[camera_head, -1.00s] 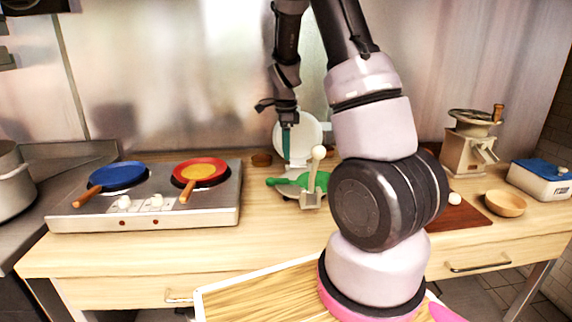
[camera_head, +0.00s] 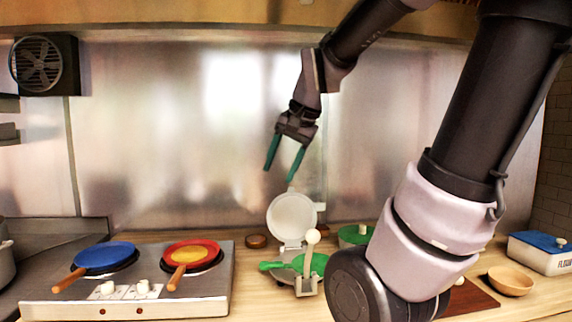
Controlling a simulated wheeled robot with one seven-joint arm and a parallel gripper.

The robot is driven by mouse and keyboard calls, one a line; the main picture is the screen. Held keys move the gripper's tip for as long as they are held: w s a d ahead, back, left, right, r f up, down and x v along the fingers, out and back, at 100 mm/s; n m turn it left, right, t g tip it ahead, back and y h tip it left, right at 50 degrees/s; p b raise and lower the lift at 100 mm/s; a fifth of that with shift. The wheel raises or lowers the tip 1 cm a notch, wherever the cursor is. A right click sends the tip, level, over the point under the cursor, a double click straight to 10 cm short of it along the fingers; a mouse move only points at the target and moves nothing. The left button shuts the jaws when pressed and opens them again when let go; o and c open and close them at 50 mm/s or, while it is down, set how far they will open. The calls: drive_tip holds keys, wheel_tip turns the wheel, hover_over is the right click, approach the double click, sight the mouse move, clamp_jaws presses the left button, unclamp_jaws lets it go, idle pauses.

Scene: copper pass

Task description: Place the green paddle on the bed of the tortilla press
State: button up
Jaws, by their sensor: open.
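The green paddle (camera_head: 319,264) lies at the tortilla press, its round part over the press bed and its handle (camera_head: 270,266) sticking out to the left. The tortilla press (camera_head: 306,285) stands on the counter with its round white lid (camera_head: 291,218) raised behind the paddle. Its white-knobbed lever stands in front and hides part of the paddle. The bed is mostly covered, so I cannot tell how flat the paddle rests. My gripper (camera_head: 281,176) is open and empty, well above the press, with its teal fingers apart and pointing down.
A two-burner stove (camera_head: 190,296) at left holds a blue pan (camera_head: 104,255) and a red pan (camera_head: 203,249). A green-lidded pot (camera_head: 352,236) stands right of the press. A wooden bowl (camera_head: 511,281) and a blue-lidded flour box (camera_head: 545,252) are at right. My arm hides part of the counter.

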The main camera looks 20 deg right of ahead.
drive_tip(key=s+a+r+n+t, duration=0.1)
drive_tip(key=s+n, duration=0.3)
drive_tip(key=s, duration=0.2)
drive_tip(key=shift+s+a+r+t, duration=0.2)
drive_tip(key=shift+s+r+t, duration=0.05)
drive_tip(key=shift+r+t, duration=0.15)
idle(0.8)
